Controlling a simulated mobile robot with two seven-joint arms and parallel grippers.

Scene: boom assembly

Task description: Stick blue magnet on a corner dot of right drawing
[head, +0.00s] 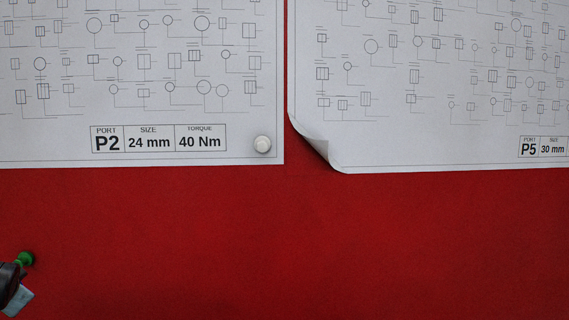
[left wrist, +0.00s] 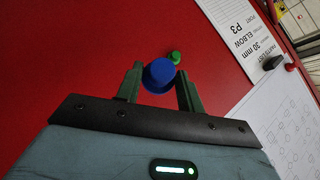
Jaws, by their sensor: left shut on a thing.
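The blue magnet (left wrist: 160,74) sits between the fingers of my left gripper (left wrist: 160,84) in the left wrist view, and the gripper is shut on it. In the head view only a dark piece at the lower left edge shows, likely part of this gripper, and the blue magnet cannot be made out there. The right drawing (head: 440,140), marked P5, is on the red board. Its lower left corner (head: 320,150) curls up off the board. No magnet shows on the visible part of it, and its other corners are outside the view. My right gripper is not in view.
The P2 drawing (head: 60,150) has a white magnet (head: 262,144) at its lower right corner. A green magnet (head: 25,258) is at the lower left. A P3 sheet (left wrist: 232,20) shows in the left wrist view.

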